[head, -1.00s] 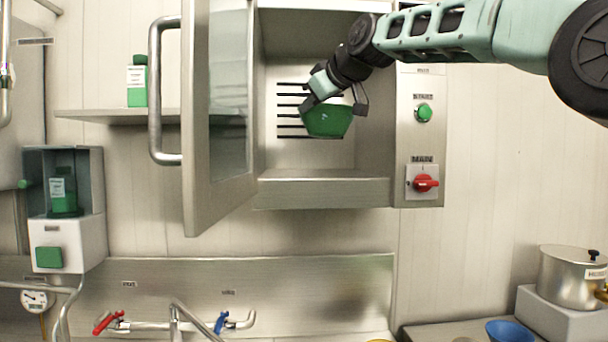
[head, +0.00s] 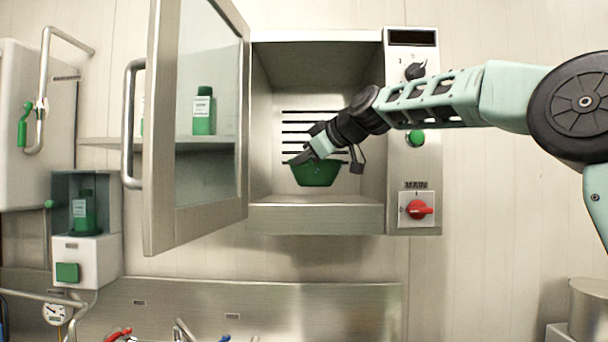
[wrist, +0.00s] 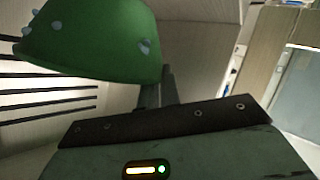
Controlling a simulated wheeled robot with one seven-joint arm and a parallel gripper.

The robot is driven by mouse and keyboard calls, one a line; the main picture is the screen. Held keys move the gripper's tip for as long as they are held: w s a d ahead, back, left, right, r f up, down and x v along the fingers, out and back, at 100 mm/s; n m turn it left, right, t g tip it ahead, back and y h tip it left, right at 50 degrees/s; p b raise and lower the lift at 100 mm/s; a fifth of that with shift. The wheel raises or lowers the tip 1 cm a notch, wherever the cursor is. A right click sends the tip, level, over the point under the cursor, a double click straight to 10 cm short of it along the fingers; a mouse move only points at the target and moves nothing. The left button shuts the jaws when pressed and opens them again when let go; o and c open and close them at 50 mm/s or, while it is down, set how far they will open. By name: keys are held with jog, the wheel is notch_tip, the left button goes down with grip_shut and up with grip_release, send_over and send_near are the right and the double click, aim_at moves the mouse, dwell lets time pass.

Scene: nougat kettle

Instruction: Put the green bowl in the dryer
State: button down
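The green bowl (head: 316,174) is inside the dryer (head: 316,219), in front of the dark slots of its back wall. The bowl looks nearly level and hangs a little above the dryer floor. My gripper (head: 308,158) reaches in from the right and is shut on the bowl's rim. In the wrist view the bowl (wrist: 90,45) fills the upper left, with pale droplets on its surface. The fingertips are mostly hidden there. The dryer's glass door (head: 208,110) stands open to the left.
The control panel with a green button (head: 416,138) and a red switch (head: 420,209) is right of the dryer opening, below my arm. A shelf with a green bottle (head: 203,112) shows through the door glass. A soap dispenser (head: 86,247) is at left.

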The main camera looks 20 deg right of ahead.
aim_at(315, 174)
jog(key=shift+f, duration=1.75)
jog(key=c, duration=1.6)
grip_release()
